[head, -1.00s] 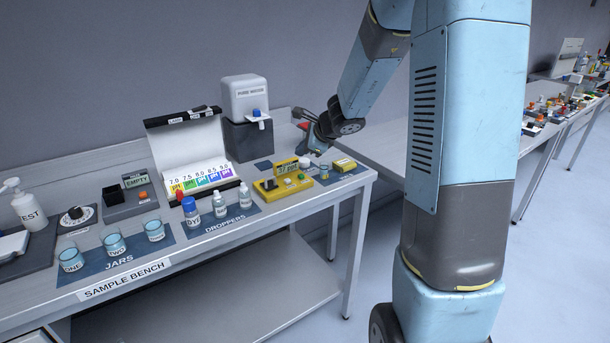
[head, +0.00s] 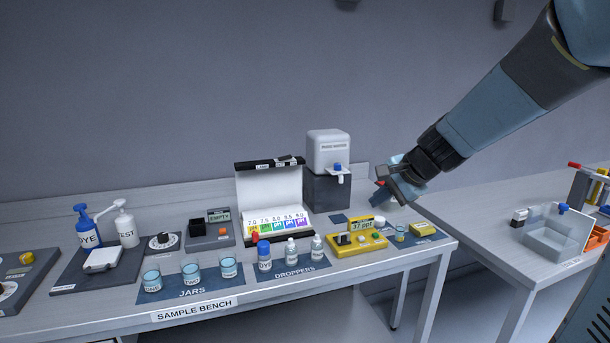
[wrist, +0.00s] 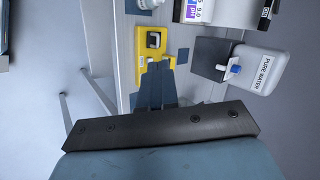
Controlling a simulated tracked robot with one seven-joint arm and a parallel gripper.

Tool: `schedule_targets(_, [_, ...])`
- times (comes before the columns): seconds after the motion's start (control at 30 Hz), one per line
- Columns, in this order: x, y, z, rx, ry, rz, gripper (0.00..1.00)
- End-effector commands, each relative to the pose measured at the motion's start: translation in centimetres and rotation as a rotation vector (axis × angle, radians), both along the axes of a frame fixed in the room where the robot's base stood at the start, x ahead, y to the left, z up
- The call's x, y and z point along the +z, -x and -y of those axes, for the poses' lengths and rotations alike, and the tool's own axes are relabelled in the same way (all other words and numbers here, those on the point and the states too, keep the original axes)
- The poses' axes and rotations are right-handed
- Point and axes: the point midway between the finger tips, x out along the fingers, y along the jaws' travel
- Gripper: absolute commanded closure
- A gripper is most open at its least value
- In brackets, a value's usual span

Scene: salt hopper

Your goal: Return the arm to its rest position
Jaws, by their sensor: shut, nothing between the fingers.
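My arm reaches in from the upper right in the head view. My gripper (head: 392,182) is above the right end of the sample bench (head: 215,315), right of the pure water dispenser (head: 328,150). In the wrist view my gripper (wrist: 157,65) points toward the bench with its fingers together and nothing seen between them. The yellow meter (head: 357,243) stands on the bench below and left of my gripper; in the wrist view it (wrist: 150,42) lies just past the fingertips. I cannot tell the exact gap between them.
The open pH chart box (head: 268,195), dropper bottles (head: 290,250) and jars (head: 192,272) stand left along the bench. A second bench (head: 500,225) on the right carries a clear tub (head: 552,240). The air above both benches is largely free.

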Motion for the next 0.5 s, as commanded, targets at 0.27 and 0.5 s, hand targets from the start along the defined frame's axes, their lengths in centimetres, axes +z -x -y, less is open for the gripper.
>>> schedule_targets(0.27, [2.5, 8.1, 0.3, 0.287, 0.277, 0.079, 1.00])
schedule_targets(0.5, [3.4, 14.6, 2.1, 0.500, 0.533, 0.118, 1.00])
